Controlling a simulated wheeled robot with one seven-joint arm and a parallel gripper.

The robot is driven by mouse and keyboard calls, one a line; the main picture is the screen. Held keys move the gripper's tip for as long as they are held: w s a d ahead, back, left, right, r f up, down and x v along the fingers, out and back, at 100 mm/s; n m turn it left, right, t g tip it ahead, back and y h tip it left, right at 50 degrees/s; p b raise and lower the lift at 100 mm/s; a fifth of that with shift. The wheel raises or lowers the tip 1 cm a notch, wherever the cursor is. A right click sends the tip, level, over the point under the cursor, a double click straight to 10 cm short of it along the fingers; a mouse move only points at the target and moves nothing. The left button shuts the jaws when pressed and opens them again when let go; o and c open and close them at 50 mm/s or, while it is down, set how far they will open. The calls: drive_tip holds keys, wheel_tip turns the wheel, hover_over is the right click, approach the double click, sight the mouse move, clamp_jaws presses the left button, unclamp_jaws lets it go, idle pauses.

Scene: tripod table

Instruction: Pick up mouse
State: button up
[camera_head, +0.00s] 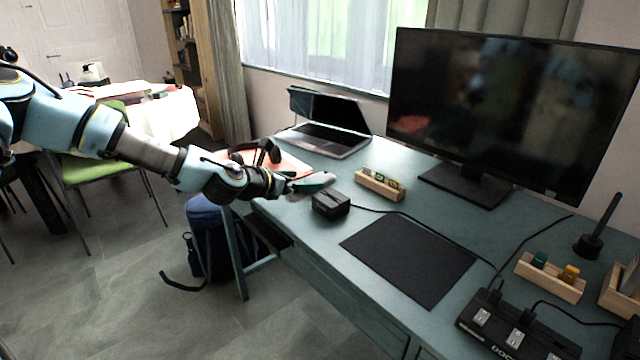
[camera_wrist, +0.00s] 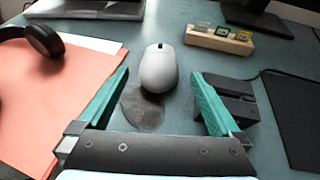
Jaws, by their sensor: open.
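A white computer mouse (camera_wrist: 158,69) lies on the blue-green desk (camera_head: 375,205) in the wrist view, just ahead of my gripper and about centred between its fingers. My gripper (camera_wrist: 162,88) has two green fingers spread apart with nothing between them. In the head view my gripper (camera_head: 312,184) reaches low over the desk's left part. The mouse is not clearly visible in the head view, where my gripper seems to cover it.
A black box (camera_head: 331,204) stands close to the right finger. A wooden holder (camera_head: 380,184) is beyond it. Headphones (camera_wrist: 45,38) and an orange folder (camera_wrist: 50,100) lie at left. A laptop (camera_head: 325,135), monitor (camera_head: 510,110) and black mat (camera_head: 408,260) occupy the desk.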

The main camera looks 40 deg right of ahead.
sight(316, 179)
drive_tip(key=p+x, duration=0.1)
drive_tip(key=x, duration=0.7)
drive_tip(key=shift+a, duration=0.1)
drive_tip(key=c, duration=1.3)
